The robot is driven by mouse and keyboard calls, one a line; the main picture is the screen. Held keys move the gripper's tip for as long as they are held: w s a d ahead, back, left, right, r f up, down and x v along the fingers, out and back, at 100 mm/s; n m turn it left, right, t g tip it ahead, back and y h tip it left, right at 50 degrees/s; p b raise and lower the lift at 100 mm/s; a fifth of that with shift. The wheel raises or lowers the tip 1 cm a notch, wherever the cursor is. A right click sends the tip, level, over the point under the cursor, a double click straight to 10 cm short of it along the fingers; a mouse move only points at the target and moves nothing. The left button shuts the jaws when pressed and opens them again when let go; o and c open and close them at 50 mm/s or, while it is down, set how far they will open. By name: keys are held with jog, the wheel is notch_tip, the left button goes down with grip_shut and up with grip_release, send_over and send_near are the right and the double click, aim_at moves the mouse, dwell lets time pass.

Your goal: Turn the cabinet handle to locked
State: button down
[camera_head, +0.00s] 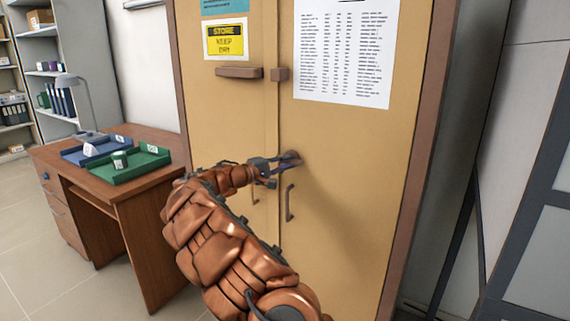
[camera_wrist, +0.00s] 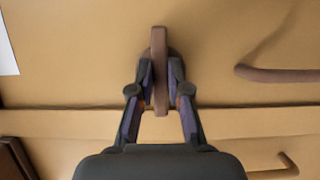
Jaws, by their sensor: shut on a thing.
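The tan two-door cabinet (camera_head: 340,200) stands shut in front of me, with a brown frame. Its turning handle (camera_head: 291,157) is a small brown lever on the right door, close to the seam between the doors. In the wrist view the lever (camera_wrist: 159,50) shows as a flat bar on a round base, running lengthwise between my fingers and across the line of the seam. My gripper (camera_head: 268,172) is shut on the lever, and both fingers (camera_wrist: 160,92) touch its sides. In the head view my fingers partly hide the lever.
A brown pull handle (camera_head: 289,203) sits just below on the right door. A brown latch bar (camera_head: 239,73) crosses the left door higher up. A wooden desk (camera_head: 120,205) with a green tray (camera_head: 105,174) and blue tray (camera_head: 75,158) stands left. A dark metal frame stands right.

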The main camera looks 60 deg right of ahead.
jog(key=c, duration=1.1)
grip_release()
jog(key=shift+a, duration=0.1)
jog(key=v, duration=1.1)
jog(key=shift+w+a, duration=0.15)
jog(key=shift+a, duration=0.25)
